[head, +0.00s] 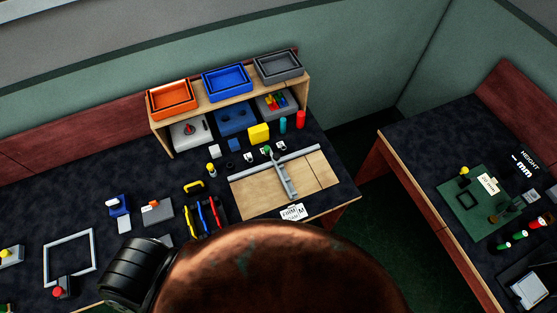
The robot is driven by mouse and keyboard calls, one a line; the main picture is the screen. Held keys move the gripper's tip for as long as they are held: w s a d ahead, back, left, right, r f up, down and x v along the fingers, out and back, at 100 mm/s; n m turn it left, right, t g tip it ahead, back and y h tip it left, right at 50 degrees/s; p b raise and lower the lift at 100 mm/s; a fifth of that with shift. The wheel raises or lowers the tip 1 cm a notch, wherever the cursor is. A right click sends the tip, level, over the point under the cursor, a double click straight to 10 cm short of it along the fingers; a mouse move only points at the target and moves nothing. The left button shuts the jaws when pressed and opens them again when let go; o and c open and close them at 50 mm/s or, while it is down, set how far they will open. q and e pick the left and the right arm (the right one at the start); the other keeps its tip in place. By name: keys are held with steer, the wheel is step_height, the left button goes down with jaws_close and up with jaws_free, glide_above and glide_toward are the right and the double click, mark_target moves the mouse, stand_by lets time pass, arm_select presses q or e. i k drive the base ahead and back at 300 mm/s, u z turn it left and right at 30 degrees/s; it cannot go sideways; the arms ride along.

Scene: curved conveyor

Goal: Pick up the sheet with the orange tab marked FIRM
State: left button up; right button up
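A small white sheet (293,212) with dark print that seems to read FIRM lies at the front edge of the dark table, just below a wooden board (255,198). I cannot make out an orange tab on it. A large copper-brown rounded shape and a black ribbed cylinder fill the bottom middle of the head view, close to the camera and just below the sheet. They may hide part of the table front. Neither of my grippers can be seen.
A wooden shelf (233,104) at the back holds orange, blue and grey trays. A grey bar (283,175) crosses the board. Pliers-like tools (208,214), blocks and a grey frame (70,257) lie left. A second table (425,160) stands right, across a floor gap.

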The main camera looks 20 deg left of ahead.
mark_target(155, 212)
steer(key=u, duration=1.9)
